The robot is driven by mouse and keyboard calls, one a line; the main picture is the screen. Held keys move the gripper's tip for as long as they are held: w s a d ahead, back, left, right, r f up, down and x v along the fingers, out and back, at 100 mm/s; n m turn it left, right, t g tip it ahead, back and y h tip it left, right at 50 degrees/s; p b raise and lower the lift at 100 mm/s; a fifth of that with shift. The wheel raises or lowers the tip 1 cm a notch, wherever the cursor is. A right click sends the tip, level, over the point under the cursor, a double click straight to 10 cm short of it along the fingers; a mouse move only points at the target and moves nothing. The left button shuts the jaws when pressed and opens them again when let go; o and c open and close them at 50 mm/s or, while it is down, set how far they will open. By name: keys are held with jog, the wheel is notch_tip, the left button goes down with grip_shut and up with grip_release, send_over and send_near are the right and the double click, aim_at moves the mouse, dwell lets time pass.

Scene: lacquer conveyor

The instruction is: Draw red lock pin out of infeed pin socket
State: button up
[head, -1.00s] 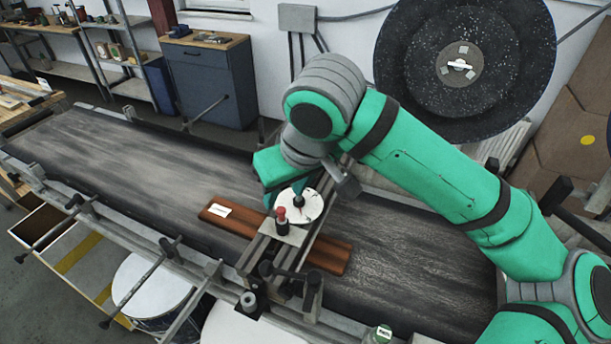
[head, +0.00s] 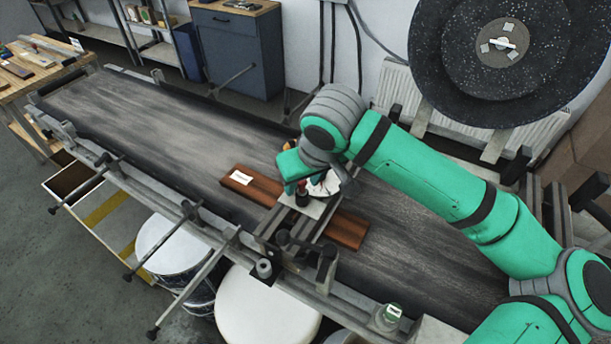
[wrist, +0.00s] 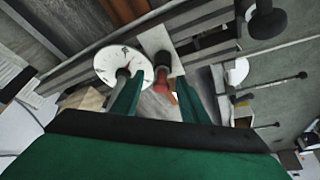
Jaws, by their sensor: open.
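The red lock pin (head: 302,184) stands upright in a dark socket (head: 302,198) on a pale metal plate over the conveyor. In the wrist view the red pin (wrist: 163,78) shows between my fingers, with its dark end by the pale plate (wrist: 157,40). My gripper (wrist: 157,82) is open, its two green fingers spread to either side of the pin. I cannot tell whether a finger touches it. In the head view the green gripper body (head: 290,163) is just above and behind the pin, and the fingertips are mostly hidden.
A white dial (head: 325,184) sits close beside the pin; the dial (wrist: 123,66) also lies near the left finger. A reddish-brown board (head: 345,230) lies across the belt (head: 150,125) under the metal rails. A black clamp handle (wrist: 266,22) stands nearby.

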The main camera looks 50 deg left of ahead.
jog(key=shift+s+a, duration=0.1)
jog(key=shift+a, duration=0.05)
grip_shut()
jog(key=c, duration=0.9)
grip_release()
grip_shut()
jog(key=shift+r, duration=2.9)
jog(key=shift+r, duration=0.15)
